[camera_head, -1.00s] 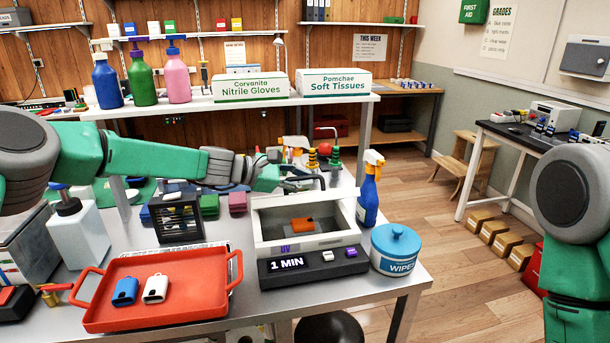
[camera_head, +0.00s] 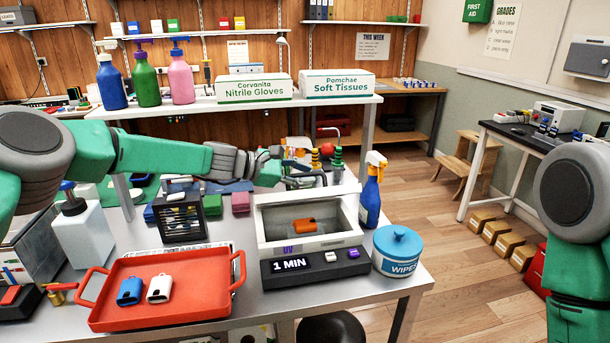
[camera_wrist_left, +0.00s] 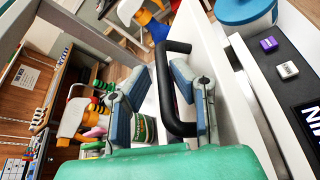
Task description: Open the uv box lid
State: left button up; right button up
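The uv box (camera_head: 318,242) is a white box on a black "1 MIN" base at the right of the steel table. Its inside shows, with an orange item (camera_head: 303,225) in it. The lid's exact angle is hard to tell. A black handle (camera_head: 318,176) shows at its back edge. My left gripper (camera_head: 297,174) is at this handle. In the left wrist view the handle (camera_wrist_left: 172,100) passes between the two spread fingers, close to the right one, with a gap to the left one. My right gripper is out of view.
A blue spray bottle (camera_head: 370,195) and a wipes tub (camera_head: 398,252) stand close to the box's right. A red tray (camera_head: 200,312) with two small items lies at the left front. A dark rack (camera_head: 181,217) stands left of the box.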

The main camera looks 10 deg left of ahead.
pick_arm(q)
jog(key=shift+r, duration=0.1)
jog(key=shift+s+a+r, duration=0.1)
jog(key=shift+s+a, duration=0.05)
jog(key=shift+a, duration=0.25)
jog(key=v, duration=1.1)
jog(key=shift+a, duration=0.15)
